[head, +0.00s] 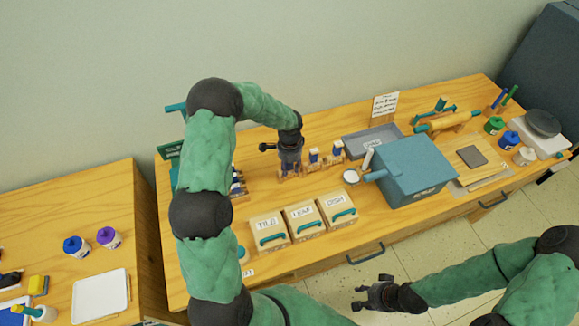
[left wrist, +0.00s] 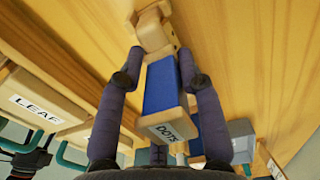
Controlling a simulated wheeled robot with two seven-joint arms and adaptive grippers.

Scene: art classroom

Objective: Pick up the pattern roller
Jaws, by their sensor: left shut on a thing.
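The pattern roller (left wrist: 160,88) has a blue middle and a wooden end block marked DOTS. In the left wrist view it lies between the two dark fingers of my left gripper (left wrist: 160,78), which is shut on it. In the head view my left gripper (head: 289,162) is at the left end of the wooden rack (head: 290,176) and mostly hides this roller. Two similar rollers (head: 315,155) (head: 338,148) stand to its right. My right gripper (head: 374,296) is empty, its fingers apart, in front of the table.
Boxes marked TILE (head: 268,231), LEAF (head: 303,219) and DISH (head: 338,207) stand in front of the rack. A blue-grey press (head: 412,168) is to the right, with a grey tray (head: 372,140) behind it. More blue items (head: 237,186) stand left, close to my left arm.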

